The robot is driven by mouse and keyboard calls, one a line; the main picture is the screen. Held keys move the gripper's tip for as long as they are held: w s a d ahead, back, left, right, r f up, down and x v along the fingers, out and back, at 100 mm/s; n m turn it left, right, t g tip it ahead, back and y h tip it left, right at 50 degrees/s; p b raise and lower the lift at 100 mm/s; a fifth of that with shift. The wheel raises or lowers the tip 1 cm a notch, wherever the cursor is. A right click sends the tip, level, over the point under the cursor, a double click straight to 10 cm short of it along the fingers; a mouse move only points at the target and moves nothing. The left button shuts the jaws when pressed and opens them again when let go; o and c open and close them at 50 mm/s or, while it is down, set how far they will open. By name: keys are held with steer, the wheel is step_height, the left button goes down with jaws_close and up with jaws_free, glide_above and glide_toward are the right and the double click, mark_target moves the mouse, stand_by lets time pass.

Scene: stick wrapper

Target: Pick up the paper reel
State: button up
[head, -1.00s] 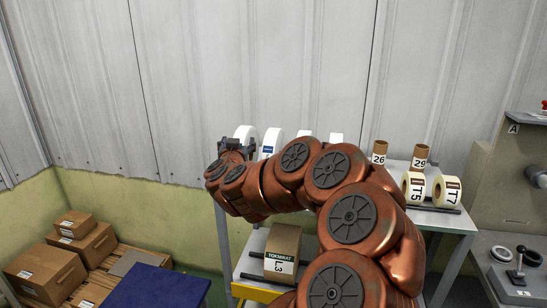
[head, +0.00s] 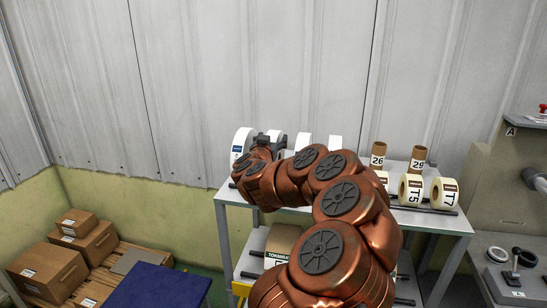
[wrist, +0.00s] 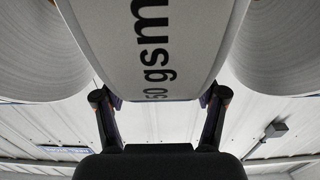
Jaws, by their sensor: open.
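A white paper reel (wrist: 150,45) with a label reading "50 gsm" fills the upper middle of the wrist view. My gripper (wrist: 160,99) is open, with one finger at each side of this reel's lower edge. I cannot tell whether the fingers touch it. In the head view my gripper (head: 268,140) is at the shelf's top, in front of the second white reel from the left (head: 277,138), which it partly hides. Another white reel (head: 240,145) stands just left of it.
Close neighbouring reels flank the labelled one in the wrist view, left (wrist: 40,60) and right (wrist: 275,50). Further right on the grey rack (head: 455,222) are two white reels, brown cores (head: 417,158) and cream rolls (head: 411,190).

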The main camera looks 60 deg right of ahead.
steer(key=shift+x, duration=0.95)
jaws_close()
